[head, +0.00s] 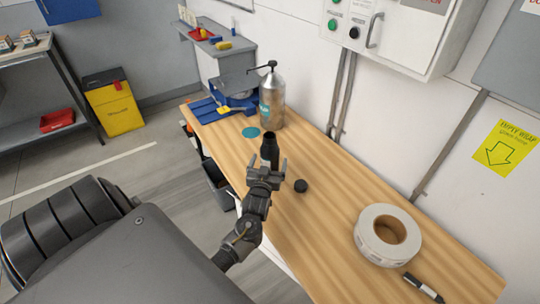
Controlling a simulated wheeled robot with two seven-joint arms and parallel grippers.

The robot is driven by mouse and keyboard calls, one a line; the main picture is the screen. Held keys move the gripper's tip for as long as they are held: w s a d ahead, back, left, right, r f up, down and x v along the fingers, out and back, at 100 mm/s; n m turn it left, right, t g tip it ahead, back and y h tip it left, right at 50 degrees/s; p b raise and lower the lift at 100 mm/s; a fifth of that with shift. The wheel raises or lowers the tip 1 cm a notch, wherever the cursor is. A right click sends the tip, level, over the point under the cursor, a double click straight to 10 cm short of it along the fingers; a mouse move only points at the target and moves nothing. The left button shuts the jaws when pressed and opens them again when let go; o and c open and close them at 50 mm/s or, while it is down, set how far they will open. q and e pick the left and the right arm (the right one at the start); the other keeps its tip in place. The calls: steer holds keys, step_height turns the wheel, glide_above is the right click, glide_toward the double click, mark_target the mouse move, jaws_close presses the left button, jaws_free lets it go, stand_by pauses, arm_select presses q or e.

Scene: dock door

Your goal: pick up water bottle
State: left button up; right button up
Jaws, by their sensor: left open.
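A dark bottle (270,146), likely the water bottle, stands upright on the wooden workbench (340,200). Its lower part is hidden behind my left gripper. My left gripper (269,166) is open, with its two fingers pointing toward the bottle, one on each side of it in the picture. I cannot tell whether the bottle is between the fingers or just beyond them. A small round black object (301,186), like a cap, lies on the bench to the right of the gripper. My right gripper is not in view.
A silver pump bottle (271,103) stands behind the dark bottle, beside a blue vise (238,88) and a teal disc (250,132). A white tape roll (361,234) and a black marker (423,288) lie to the right. A wall cabinet (420,35) hangs above the bench.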

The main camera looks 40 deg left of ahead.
arm_select(q)
steer(key=shift+a+p+x, duration=0.15)
steer(key=shift+p+x, duration=0.25)
steer(key=shift+x, duration=0.9)
steer(key=shift+a+p+x, duration=0.15)
steer(key=shift+p+x, duration=0.25)
steer(key=shift+x, duration=0.9)
steer(key=shift+w+a+r, duration=0.1)
steer(key=shift+w+a, duration=0.1)
steer(key=shift+s, duration=0.1)
steer(key=c, duration=1.2)
steer(key=shift+o, duration=0.2)
steer(key=shift+r, duration=0.2)
